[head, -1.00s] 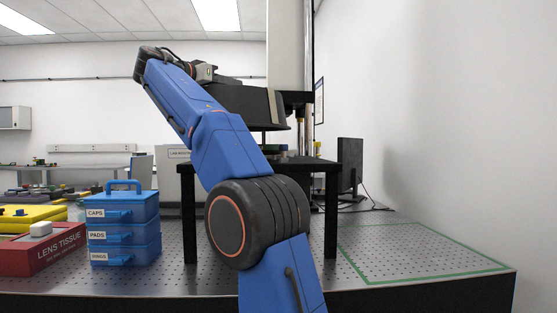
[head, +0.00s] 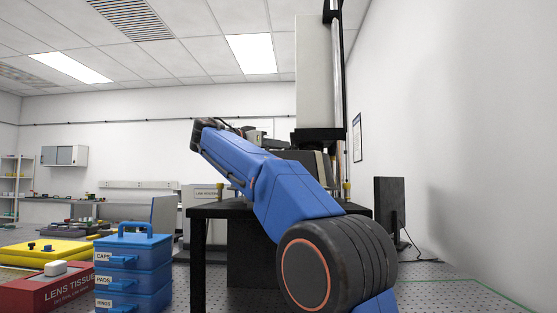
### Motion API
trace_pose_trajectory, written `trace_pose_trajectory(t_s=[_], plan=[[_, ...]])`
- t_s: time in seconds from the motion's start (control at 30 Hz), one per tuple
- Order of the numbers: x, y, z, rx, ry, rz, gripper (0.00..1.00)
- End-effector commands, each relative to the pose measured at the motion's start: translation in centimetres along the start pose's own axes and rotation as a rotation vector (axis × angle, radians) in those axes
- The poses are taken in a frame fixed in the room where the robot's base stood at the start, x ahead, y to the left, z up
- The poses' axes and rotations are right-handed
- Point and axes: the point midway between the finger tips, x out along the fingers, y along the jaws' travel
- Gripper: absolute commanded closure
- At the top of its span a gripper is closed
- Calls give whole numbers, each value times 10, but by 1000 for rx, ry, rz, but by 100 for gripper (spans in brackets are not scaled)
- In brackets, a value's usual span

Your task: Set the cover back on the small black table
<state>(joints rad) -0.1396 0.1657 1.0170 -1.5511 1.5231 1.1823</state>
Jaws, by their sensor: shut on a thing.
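The small black table (head: 210,211) stands on the perforated bench, left leg in plain view, its top partly behind my blue arm. My gripper (head: 265,141) is at the end of the arm, above the table; its fingertips are hard to make out. It is shut on a dark piece (head: 318,165), which I take for the cover. That piece is above the table top, partly hidden by my arm. I cannot tell whether it touches anything below.
A tall pale column with a black carriage (head: 318,138) rises behind the table. A blue drawer stack (head: 133,270), a red tissue box (head: 45,290) and a yellow case (head: 45,252) stand at left. A monitor (head: 389,208) stands at right near the wall.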

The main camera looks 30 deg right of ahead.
Motion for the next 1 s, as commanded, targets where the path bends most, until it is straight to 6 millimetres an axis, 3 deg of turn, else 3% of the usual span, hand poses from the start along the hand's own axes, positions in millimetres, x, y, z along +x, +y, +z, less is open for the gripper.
trace_pose_trajectory(t_s=[0.4, 0.8, 0.83, 0.9, 1.0], plan=[[0, 0, 37, -1, 1, 0, 100], [0, 0, 41, 1, 1, 0, 100], [0, 0, 42, 0, 0, 0, 79], [0, 0, 42, 0, 0, 0, 63], [0, 0, 42, 0, 0, 0, 63]])
